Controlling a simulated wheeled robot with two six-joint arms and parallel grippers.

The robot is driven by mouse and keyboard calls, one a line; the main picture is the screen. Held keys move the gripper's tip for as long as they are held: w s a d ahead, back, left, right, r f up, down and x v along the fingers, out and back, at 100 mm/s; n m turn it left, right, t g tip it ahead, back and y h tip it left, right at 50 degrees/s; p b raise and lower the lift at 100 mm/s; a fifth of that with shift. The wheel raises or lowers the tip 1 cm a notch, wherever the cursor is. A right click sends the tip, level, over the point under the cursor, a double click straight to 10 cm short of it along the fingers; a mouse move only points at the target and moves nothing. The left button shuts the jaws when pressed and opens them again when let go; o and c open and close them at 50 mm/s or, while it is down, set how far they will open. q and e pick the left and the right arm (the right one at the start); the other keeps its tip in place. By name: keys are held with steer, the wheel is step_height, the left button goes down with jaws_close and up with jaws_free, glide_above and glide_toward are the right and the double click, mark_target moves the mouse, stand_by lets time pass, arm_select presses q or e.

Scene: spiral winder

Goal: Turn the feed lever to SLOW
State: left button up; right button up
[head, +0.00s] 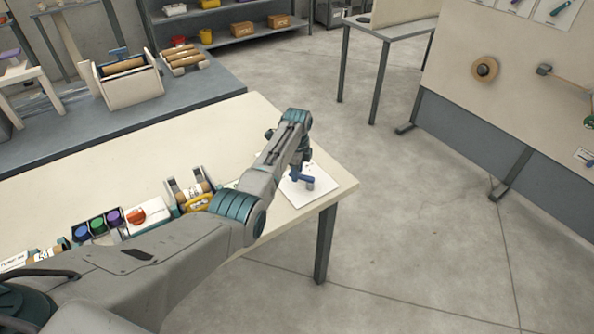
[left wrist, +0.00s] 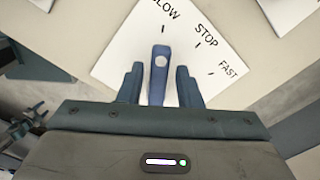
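The feed lever (left wrist: 160,72) is a blue bar with a pale round spot near its upper end. It stands between the two dark blue fingers of my left gripper (left wrist: 159,84), with a visible gap on each side. The gripper is open around it. The white dial plate (left wrist: 126,52) carries SLOW, STOP and FAST with tick marks. The lever's upper end lies just below the SLOW tick in the left wrist view; its lower part is hidden by the gripper. In the head view the plate (head: 322,187) lies at the table corner under my left gripper (head: 302,172). My right gripper is not in view.
The cream table (head: 230,130) holds a row of coloured buttons (head: 97,224), a red knob (head: 136,216) and a small roll holder (head: 187,190) left of my arm. Open floor lies right of the table, before a standing board (head: 520,70).

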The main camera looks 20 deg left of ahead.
arm_select(q)
steer(key=shift+o, duration=0.4)
step_height(320, 180, up, 11)
steer(key=b, duration=0.2)
steer(key=shift+f, duration=0.15)
stand_by(0.3)
